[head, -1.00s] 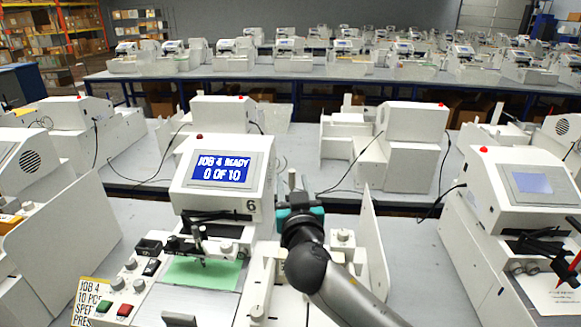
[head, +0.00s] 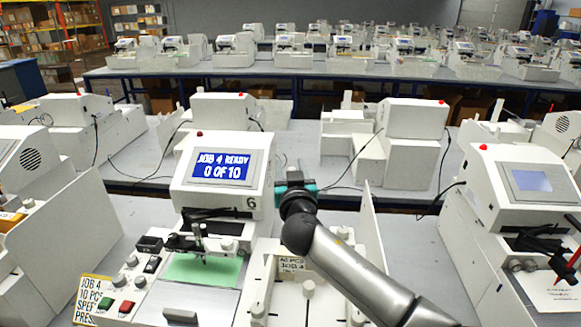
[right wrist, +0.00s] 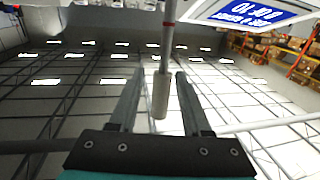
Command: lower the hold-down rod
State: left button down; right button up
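The plotter (head: 225,175) numbered 6 has a lit screen (head: 220,170) reading "JOB 4 READY 0 OF 10". A green sheet (head: 203,270) lies on its bed under the dark pen carriage (head: 203,241). My right gripper (head: 293,172) is beside the plotter's right side, near the number. In the right wrist view, a thin rod with a red band and a thick grey end (right wrist: 161,95), seemingly the hold-down rod, lies between the fingers (right wrist: 160,76). Gaps show on both sides, so the gripper is open. The rod is not clear in the head view. My left gripper is not in view.
A control panel (head: 128,282) with knobs and green and red buttons stands left of the bed. A labelled white tray (head: 265,262) with several pegs and an upright side panel (head: 372,225) is to the right. Another plotter (head: 530,190) stands further right.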

grip_shut()
dwell(1.2)
